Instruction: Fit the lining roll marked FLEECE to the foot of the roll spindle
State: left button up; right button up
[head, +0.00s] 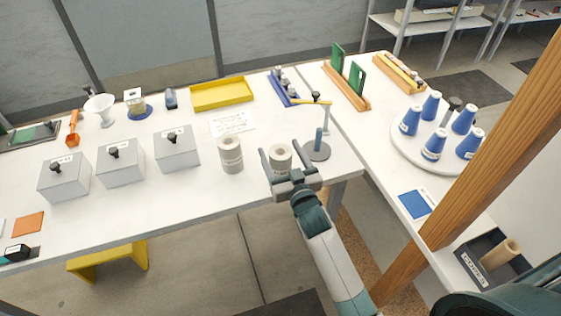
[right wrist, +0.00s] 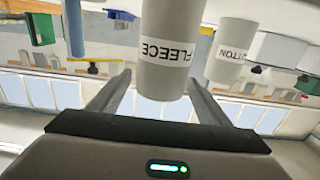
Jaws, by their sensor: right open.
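The FLEECE roll (head: 280,153) is a pale, upright roll with a hole in its top, standing near the table's front edge. Its label reads FLEECE in the right wrist view (right wrist: 164,50). My right gripper (head: 284,167) is open, with one finger on each side of this roll and visible gaps. The roll spindle, a blue post (head: 319,138) on a round grey base (head: 316,152), stands just right of the roll and is bare. A yellow arm (head: 305,101) shows above and behind it. My left gripper is not in view.
A second pale roll (head: 231,155) stands left of the FLEECE roll; its label partly reads TTON in the right wrist view (right wrist: 232,52). Several grey boxes (head: 121,163) stand farther left. A yellow tray (head: 223,94) lies behind. Blue cones (head: 434,143) stand on a round tray at right.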

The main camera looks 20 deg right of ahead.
jog(key=shift+c, duration=0.7)
jog(key=c, duration=1.4)
jog(key=shift+r, duration=0.1)
jog(key=shift+r+b, duration=0.3)
jog(key=shift+r, duration=0.3)
jog(key=s+d+r+b, duration=0.1)
jog(key=s+d+r, duration=0.1)
jog(key=d+r, duration=0.1)
jog(key=s+d+r+b, duration=0.1)
jog(key=s+d+r, duration=0.1)
jog(key=d+r, duration=0.1)
jog(key=s+d+r+b, duration=0.1)
jog(key=s+d+r, duration=0.1)
jog(key=d+r, duration=0.1)
jog(key=shift+s+d+r, duration=0.25)
jog(key=shift+d+r, duration=0.05)
jog(key=shift+d, duration=0.05)
